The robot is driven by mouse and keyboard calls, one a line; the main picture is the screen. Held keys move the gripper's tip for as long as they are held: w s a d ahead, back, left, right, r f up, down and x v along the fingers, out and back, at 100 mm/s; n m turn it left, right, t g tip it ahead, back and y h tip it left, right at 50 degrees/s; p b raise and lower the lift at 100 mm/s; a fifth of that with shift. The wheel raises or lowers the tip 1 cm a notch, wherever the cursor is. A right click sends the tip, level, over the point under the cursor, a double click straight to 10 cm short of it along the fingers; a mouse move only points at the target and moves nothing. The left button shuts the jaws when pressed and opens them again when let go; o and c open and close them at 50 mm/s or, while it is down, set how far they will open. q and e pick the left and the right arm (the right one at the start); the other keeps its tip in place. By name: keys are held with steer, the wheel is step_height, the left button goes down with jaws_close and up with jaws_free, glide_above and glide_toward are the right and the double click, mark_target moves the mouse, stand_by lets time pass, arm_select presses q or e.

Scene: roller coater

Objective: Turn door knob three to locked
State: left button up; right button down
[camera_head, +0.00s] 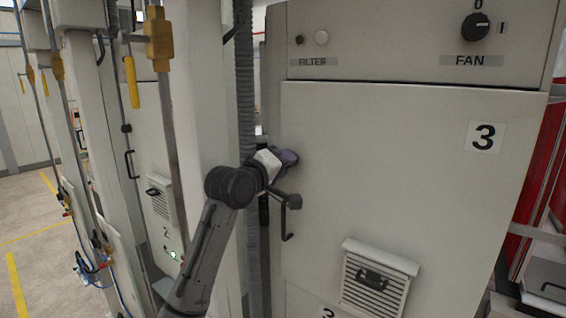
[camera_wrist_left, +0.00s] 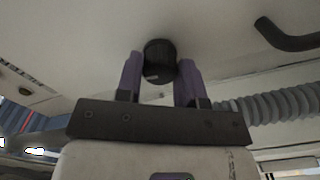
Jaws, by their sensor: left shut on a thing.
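My left gripper (camera_head: 288,158) is at the door's upper left edge. In the left wrist view, its purple fingers (camera_wrist_left: 160,74) are shut on a round black door knob (camera_wrist_left: 159,54), one finger on each side. A small light mark shows on the knob's lower side. The gripper hides the knob in the head view, and I cannot tell its locked position. My right gripper is not in view.
A black door handle (camera_head: 287,222) hangs just below the gripper; it also shows in the left wrist view (camera_wrist_left: 284,36). A corrugated grey hose (camera_head: 245,80) runs vertically left of the door. A vent (camera_head: 376,280) sticks out low on the door. The fan switch (camera_head: 475,27) is above.

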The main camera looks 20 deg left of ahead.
arm_select(q)
steer(key=shift+n, duration=0.7)
steer(key=o, duration=0.9)
steer(key=shift+b+v, duration=2.7)
steer(key=shift+v, duration=4.2)
